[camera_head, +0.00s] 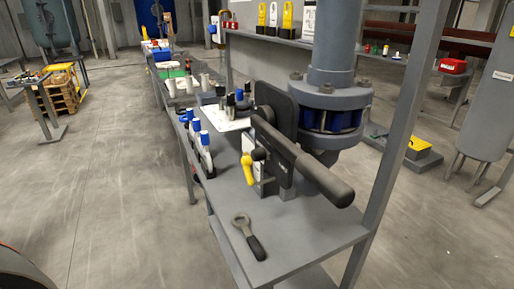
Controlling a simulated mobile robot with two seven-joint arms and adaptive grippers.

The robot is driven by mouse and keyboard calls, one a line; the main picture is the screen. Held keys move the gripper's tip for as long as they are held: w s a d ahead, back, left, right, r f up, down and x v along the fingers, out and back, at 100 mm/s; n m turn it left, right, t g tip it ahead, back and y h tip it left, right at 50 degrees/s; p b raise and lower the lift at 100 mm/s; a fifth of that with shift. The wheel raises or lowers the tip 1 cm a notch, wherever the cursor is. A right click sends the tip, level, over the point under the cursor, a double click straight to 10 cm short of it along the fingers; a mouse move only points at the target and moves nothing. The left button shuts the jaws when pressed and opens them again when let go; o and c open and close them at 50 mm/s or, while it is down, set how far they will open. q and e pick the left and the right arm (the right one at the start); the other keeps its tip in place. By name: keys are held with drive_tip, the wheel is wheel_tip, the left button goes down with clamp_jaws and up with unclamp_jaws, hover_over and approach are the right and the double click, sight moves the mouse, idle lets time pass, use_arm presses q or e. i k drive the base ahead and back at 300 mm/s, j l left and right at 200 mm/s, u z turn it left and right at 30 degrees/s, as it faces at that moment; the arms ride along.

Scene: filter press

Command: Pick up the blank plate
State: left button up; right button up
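A dark square plate (273,108) with rounded corners stands upright on the near end of the grey bench (222,200), left of a grey flanged pipe. A thick dark bar (310,172) with a rounded end crosses in front of it and points to the lower right. I cannot tell for sure whether this square plate is the blank plate. A ring-headed tool (248,236) with a dark handle lies flat on the bare front part of the bench. Neither of my grippers is in view.
A yellow lever (248,170) sticks out beside the plate. Blue-capped bottles (203,150) line the bench's left edge. The flanged pipe (330,100) and a grey upright post (395,130) stand at the right. The floor (110,190) left of the bench is clear.

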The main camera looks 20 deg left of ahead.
sight(190, 111)
drive_tip(key=u, duration=1.25)
drive_tip(key=i+j, duration=0.1)
drive_tip(key=j, duration=0.65)
drive_tip(key=i+j+z, duration=0.1)
drive_tip(key=j, duration=0.6)
drive_tip(key=i+j, duration=0.35)
drive_tip(key=i+j+z, duration=0.15)
drive_tip(key=i+j, duration=0.15)
drive_tip(key=j, duration=0.25)
